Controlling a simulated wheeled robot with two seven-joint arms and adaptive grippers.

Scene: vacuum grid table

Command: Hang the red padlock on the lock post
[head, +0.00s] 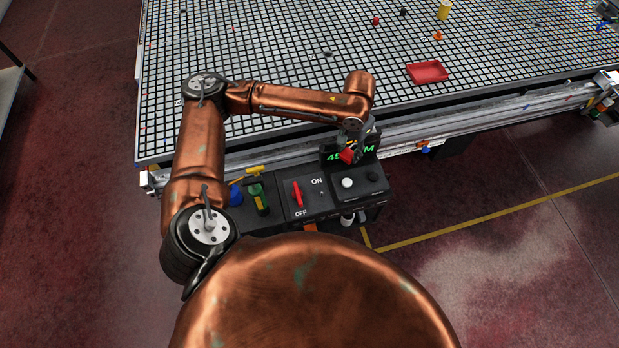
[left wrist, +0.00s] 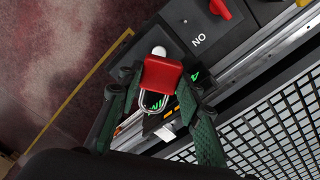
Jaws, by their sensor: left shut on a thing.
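The red padlock (head: 347,156) is held by my left gripper (head: 357,142) above the right part of the black control panel, in front of the green display. In the left wrist view the padlock's red body (left wrist: 162,76) lies between the two green fingers, with its pale metal shackle (left wrist: 151,100) showing beside the body. My left gripper is shut on the padlock. I cannot make out the lock post for sure; the padlock and the gripper cover part of the panel. My right gripper is not in view.
Floor at the right is clear.

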